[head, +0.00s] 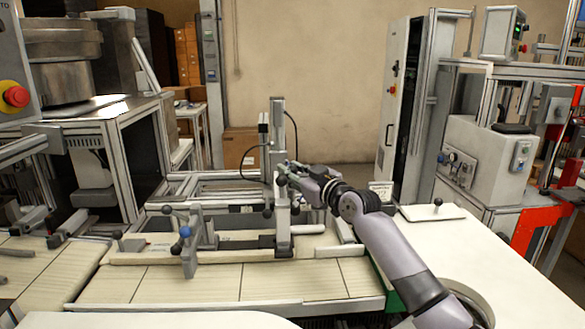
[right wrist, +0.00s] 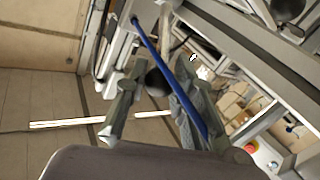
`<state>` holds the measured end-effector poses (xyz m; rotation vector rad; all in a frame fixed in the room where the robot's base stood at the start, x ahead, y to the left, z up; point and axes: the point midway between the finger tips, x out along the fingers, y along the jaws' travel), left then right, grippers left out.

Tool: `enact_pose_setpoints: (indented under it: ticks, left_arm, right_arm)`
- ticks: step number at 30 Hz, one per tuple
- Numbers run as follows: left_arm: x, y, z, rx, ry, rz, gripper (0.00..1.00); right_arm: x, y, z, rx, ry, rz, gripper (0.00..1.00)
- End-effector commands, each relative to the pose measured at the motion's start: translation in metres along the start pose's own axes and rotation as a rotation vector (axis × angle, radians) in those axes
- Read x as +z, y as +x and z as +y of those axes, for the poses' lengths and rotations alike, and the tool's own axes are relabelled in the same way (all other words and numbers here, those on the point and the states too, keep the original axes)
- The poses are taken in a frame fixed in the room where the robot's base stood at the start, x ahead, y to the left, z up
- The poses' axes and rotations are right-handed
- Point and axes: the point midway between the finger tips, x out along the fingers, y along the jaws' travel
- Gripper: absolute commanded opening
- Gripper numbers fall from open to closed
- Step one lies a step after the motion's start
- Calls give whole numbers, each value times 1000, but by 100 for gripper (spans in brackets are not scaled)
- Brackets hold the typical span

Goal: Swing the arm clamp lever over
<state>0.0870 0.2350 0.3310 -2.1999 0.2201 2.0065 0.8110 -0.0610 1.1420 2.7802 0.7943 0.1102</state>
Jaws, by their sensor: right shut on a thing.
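The clamp fixture (head: 283,215) stands upright behind the pale slatted bench in the head view, with a tall grey post and several black knobs. My right gripper (head: 286,174) reaches it from the right, at about mid-height of the post. In the right wrist view, the two fingers of this gripper (right wrist: 158,78) stand on either side of a dark rounded knob (right wrist: 155,84), which seems to belong to the arm clamp lever. The gripper is shut on it. The lever's shaft is mostly hidden by the fingers. My left gripper is not in view.
A lower clamp with a blue knob (head: 185,231) stands left of the fixture. A white worktop (head: 500,250) lies at the right. A blue hose (right wrist: 168,72) crosses the right wrist view close to the fingers. The front slats (head: 215,283) are clear.

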Motion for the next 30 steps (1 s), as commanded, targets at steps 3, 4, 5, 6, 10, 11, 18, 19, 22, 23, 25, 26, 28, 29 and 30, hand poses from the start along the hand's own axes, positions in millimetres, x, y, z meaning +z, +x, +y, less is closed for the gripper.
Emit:
enact_pose_setpoints:
  ticks: [3,4,5,6,10,11,18,19,22,23,25,26,28,29,30]
  left_arm:
    - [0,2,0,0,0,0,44]
    - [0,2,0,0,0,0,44]
    - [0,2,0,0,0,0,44]
    - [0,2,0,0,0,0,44]
    - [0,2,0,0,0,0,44]
    - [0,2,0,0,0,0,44]
    - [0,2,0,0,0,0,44]
    - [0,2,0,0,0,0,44]
    - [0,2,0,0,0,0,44]
    - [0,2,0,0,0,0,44]
    - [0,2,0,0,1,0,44]
    - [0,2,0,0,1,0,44]
    - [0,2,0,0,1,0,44]
    - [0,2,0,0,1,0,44]
    - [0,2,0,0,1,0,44]
  right_arm:
    - [11,-3,-6,-7,0,-16,0]
    - [12,-3,-7,-7,1,-17,0]
    - [12,-4,-7,-7,1,-17,0]
    - [13,-4,-8,-8,2,-17,0]
    - [14,-5,-9,-8,2,-17,0]
    - [14,-5,-9,-8,2,-17,0]
    - [14,-5,-9,-8,2,-18,0]
    - [14,-5,-9,-8,2,-18,0]
    - [14,-5,-10,-9,2,-18,0]
    - [14,-5,-10,-9,2,-18,0]
    - [14,-5,-9,-8,2,-18,27]
    - [14,-5,-9,-8,2,-17,29]
    - [12,-5,-8,-7,2,-14,34]
    - [12,-5,-8,-6,1,-13,36]
    - [11,-5,-8,-5,1,-11,39]
